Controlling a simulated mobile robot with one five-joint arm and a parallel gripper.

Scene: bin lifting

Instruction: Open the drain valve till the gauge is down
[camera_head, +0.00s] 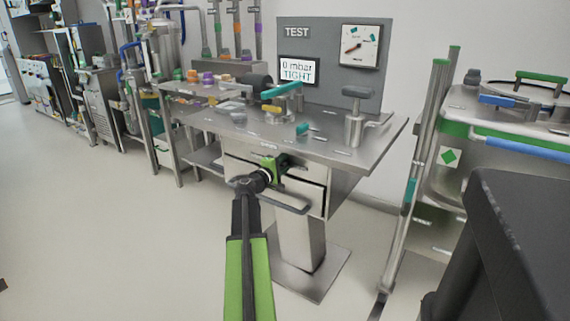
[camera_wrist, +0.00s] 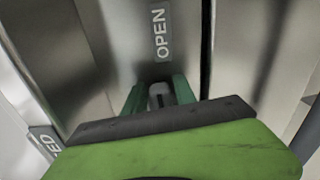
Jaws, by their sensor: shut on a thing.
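My gripper (camera_head: 277,167) is at the front of the steel test bench, just below its top edge and by the drawer fronts. In the wrist view, its green fingers (camera_wrist: 159,98) are shut on a small grey piece, which looks like the drain valve's handle (camera_wrist: 158,89). An OPEN label (camera_wrist: 161,35) is just beyond the fingers. Another label ending in "ED" (camera_wrist: 45,141) is at the lower left. The round gauge (camera_head: 359,46) is on the grey back panel, its needle pointing to the lower left. The rest of the valve is hidden behind my gripper.
A display (camera_head: 299,70) reads "0 mbar TIGHT". The bench top (camera_head: 330,150) carries several small parts and a T-handled post (camera_head: 355,120). A drawer handle (camera_head: 280,203) juts out below my gripper.

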